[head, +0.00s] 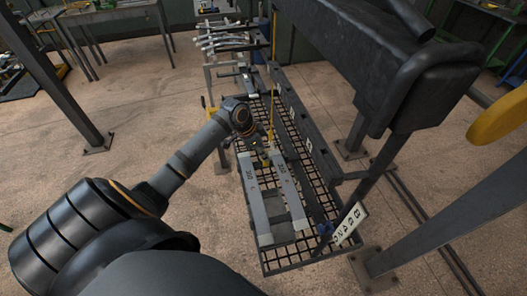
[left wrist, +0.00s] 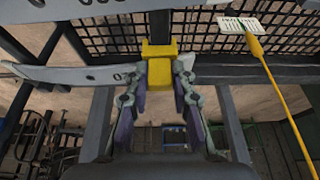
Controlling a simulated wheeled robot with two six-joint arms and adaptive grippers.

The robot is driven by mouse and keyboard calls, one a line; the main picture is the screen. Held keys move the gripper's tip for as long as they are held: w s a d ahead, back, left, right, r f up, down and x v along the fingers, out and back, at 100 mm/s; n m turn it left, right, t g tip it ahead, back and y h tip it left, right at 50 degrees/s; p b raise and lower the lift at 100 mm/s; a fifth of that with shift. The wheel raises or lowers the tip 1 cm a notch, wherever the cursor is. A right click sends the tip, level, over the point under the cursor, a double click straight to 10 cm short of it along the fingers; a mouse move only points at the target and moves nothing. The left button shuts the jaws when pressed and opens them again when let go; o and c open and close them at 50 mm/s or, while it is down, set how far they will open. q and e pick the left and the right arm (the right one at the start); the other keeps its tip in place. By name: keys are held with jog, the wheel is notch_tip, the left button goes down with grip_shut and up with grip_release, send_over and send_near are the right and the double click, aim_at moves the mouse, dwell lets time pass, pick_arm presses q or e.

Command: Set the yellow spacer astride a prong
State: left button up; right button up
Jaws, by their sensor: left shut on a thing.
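My left gripper (head: 259,147) reaches in from the left over the far part of the rack. In the left wrist view, my left gripper (left wrist: 160,86) is shut on the yellow spacer (left wrist: 160,68), a small block between its fingertips. Two pale grey bars, the left prong (head: 254,195) and the right prong (head: 291,190), lie side by side. In the left wrist view, a grey bar (left wrist: 60,75) runs across just behind the fingertips. I cannot tell whether the spacer touches it or sits astride it. The right gripper is not in view.
Black mesh (head: 285,262) lies under the bars. A thin yellow rod (head: 272,95) stands close to my left gripper and also shows in the left wrist view (left wrist: 284,100). A white lettered plate (head: 347,224) is at the near right. A dark, heavy frame (head: 385,60) stands right.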

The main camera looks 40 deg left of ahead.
pick_arm(q)
jog(key=shift+f, duration=0.8)
dwell(0.4)
jog(key=o, duration=1)
jog(key=shift+c, duration=0.2)
jog(key=shift+r, duration=0.1)
jog(key=v, duration=1.2)
